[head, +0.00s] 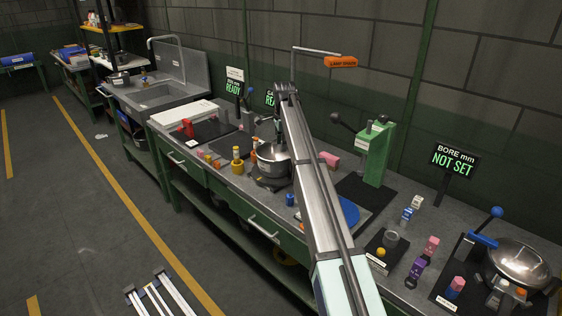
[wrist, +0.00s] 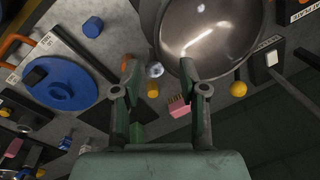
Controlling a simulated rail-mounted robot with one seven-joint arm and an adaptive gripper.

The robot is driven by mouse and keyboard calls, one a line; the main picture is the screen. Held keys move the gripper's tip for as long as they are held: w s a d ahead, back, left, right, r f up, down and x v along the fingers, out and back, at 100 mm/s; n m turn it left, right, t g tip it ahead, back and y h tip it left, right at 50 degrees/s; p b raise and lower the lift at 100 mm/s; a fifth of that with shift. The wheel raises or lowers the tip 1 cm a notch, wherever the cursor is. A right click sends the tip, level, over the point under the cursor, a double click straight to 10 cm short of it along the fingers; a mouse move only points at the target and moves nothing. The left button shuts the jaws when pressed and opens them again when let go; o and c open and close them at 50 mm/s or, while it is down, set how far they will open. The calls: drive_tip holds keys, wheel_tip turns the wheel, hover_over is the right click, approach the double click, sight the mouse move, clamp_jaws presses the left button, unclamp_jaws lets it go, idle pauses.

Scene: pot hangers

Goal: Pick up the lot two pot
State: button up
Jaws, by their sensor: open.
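A silver metal pot (head: 272,163) stands on a dark base on the bench, partly hidden behind my arm in the head view. In the wrist view, a round silver pot (wrist: 210,28) fills the top centre, cut off by the top edge. A second silver pan-like vessel (head: 518,262) with a blue handle sits at the far right. I cannot read a lot two label on either one.
A blue round lid (wrist: 60,84) lies left of my gripper. A yellow cylinder (wrist: 153,90), a pink block (wrist: 180,106) and a yellow ball (wrist: 238,89) are close by. A green press (head: 375,152) stands at the bench's back. A sink (head: 160,95) is at the far left.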

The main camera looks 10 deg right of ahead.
sight(281, 161)
drive_tip(key=f+p, duration=0.1)
drive_tip(key=f, duration=0.2)
drive_tip(key=w+f, duration=0.1)
drive_tip(key=f, duration=0.2)
drive_tip(key=f+p, duration=0.1)
drive_tip(key=f, duration=0.2)
drive_tip(key=shift+w+a+f+p, duration=0.1)
drive_tip(key=shift+w+f+p, duration=0.05)
drive_tip(key=shift+f+p, duration=0.2)
drive_tip(key=shift+w+f+p, duration=0.2)
drive_tip(key=shift+f+p, duration=0.4)
drive_tip(key=shift+f, duration=0.7)
drive_tip(key=shift+w+f+p, duration=0.15)
drive_tip(key=shift+f+p, duration=0.45)
drive_tip(key=shift+f, duration=0.7)
drive_tip(key=shift+r, duration=0.1)
clamp_jaws()
